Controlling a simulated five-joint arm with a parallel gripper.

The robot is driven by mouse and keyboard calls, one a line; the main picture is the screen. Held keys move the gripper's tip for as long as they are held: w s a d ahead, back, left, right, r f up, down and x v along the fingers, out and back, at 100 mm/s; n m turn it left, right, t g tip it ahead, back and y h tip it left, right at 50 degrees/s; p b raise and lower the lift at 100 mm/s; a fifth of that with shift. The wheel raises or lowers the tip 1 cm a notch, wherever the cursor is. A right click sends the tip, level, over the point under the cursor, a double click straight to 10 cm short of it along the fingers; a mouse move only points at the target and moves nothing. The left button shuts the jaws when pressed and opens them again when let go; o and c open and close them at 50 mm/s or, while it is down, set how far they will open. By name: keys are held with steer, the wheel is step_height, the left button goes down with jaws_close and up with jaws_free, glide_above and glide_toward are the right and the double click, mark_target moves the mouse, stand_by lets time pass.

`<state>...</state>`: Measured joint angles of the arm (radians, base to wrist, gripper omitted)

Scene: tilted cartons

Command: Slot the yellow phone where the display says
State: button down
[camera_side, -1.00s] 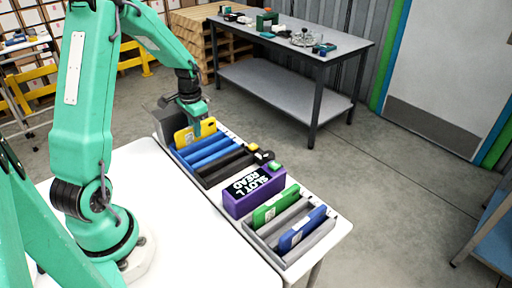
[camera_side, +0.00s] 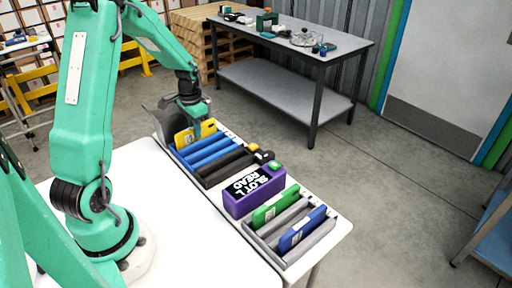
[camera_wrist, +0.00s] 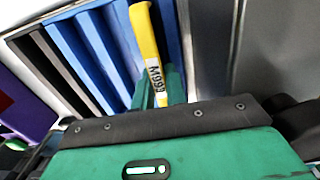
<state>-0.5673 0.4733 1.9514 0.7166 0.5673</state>
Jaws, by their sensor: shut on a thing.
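The yellow phone (camera_side: 183,138) stands on edge at the far end of the blue rack (camera_side: 212,153), tilted with it. My gripper (camera_side: 197,122) is shut on its upper edge. In the wrist view the phone (camera_wrist: 146,40) sits between my green fingers (camera_wrist: 158,88), with a printed label on its edge. Its lower part is hidden by the rack, so its depth in the slot cannot be told. The purple display (camera_side: 255,195) has white text, seen turned round, which seems to read "SLOT L" and "READ"; it is partly unclear.
A black rack (camera_side: 222,172) adjoins the blue one. A grey rack (camera_side: 290,258) at the near end holds a green phone (camera_side: 273,208) and a blue phone (camera_side: 301,230). Yellow and green buttons stand near the display. The white table (camera_side: 185,205) is clear in front.

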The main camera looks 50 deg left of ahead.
stand_by(0.4)
steer(key=c, duration=1.3)
jaws_free()
steer(key=shift+c, duration=0.2)
steer(key=shift+r, duration=3.9)
steer(key=shift+r, duration=0.1)
step_height(320, 180, up, 7)
